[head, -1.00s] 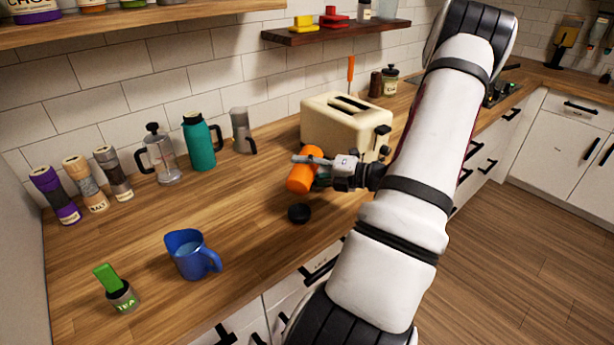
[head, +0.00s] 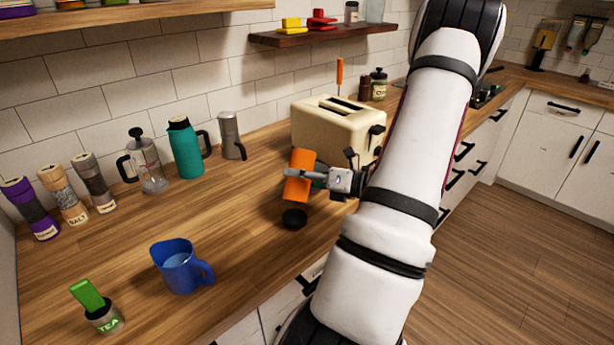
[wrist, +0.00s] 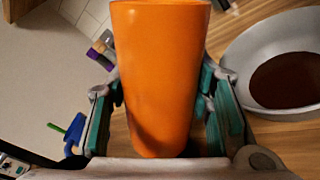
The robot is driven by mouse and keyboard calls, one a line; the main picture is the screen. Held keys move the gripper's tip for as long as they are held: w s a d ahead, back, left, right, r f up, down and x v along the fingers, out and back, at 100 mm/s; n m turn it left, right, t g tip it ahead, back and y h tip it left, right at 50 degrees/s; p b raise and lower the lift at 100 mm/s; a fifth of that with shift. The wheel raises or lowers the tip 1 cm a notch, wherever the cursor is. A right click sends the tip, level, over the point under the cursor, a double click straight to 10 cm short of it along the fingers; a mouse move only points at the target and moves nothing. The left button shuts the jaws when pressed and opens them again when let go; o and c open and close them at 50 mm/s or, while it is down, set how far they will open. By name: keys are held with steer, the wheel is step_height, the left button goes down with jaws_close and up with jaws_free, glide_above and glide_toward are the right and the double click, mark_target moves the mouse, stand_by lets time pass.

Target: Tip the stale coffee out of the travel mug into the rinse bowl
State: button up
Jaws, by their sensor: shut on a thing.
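The orange travel mug (head: 299,160) is held above the counter in front of the toaster, nearly upright with a slight tilt in the head view. My gripper (head: 303,174) is shut around its side. In the wrist view the mug (wrist: 160,70) fills the middle between the teal-padded fingers; its inside is hidden. The rinse bowl (wrist: 235,62), pale grey, stands on the counter to the right of the mug in the wrist view, with dark brown liquid in it. In the head view the bowl does not show.
A black round lid-like disc (head: 294,219) lies on the counter below the mug. The cream toaster (head: 335,128) stands close behind it. A blue pitcher (head: 180,268), a teal flask (head: 185,152) and several grinders stand to the left. The counter between is clear.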

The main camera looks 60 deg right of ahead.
mark_target(299, 185)
steer(key=shift+w+n, duration=0.1)
steer(key=shift+n, duration=0.3)
steer(key=a+n+b, duration=0.1)
steer(key=n+b, duration=0.1)
steer(key=n, duration=0.1)
steer(key=shift+s+a+r+t+b, duration=0.1)
steer(key=shift+s+a+t+b, duration=0.1)
steer(key=shift+a+t+b, duration=0.15)
steer(key=n+b, duration=0.1)
steer(key=a+n+b, duration=0.1)
steer(key=n+b, duration=0.1)
steer(key=n, duration=0.1)
steer(key=shift+s+a+t, duration=0.25)
steer(key=shift+a, duration=0.1)
